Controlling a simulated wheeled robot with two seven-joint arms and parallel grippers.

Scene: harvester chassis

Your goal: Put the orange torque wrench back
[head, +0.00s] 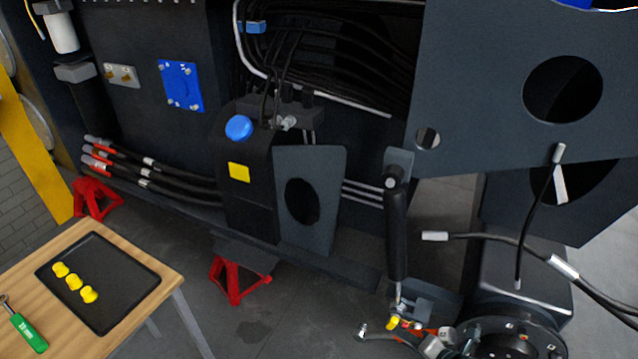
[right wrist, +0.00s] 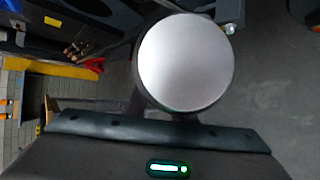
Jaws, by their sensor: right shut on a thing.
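My right gripper (head: 426,342) is at the bottom of the head view, right of centre, below the lower end of a black cylinder (head: 397,235). It is shut on what looks like the orange torque wrench (head: 384,337). A silver head and a thin dark shaft stick out to the left of the jaws, and small orange patches show near the fingers. Most of the handle is hidden by the gripper. In the right wrist view a large pale round disc hides the fingertips. My left gripper is not in view.
A wooden table (head: 165,272) at lower left bears a black tray (head: 125,275) with yellow caps and a green-handled tool (head: 28,333). The chassis plate (head: 470,90) and loose hoses (head: 480,237) stand close above and right. A red jack stand (head: 235,280) is between table and cylinder.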

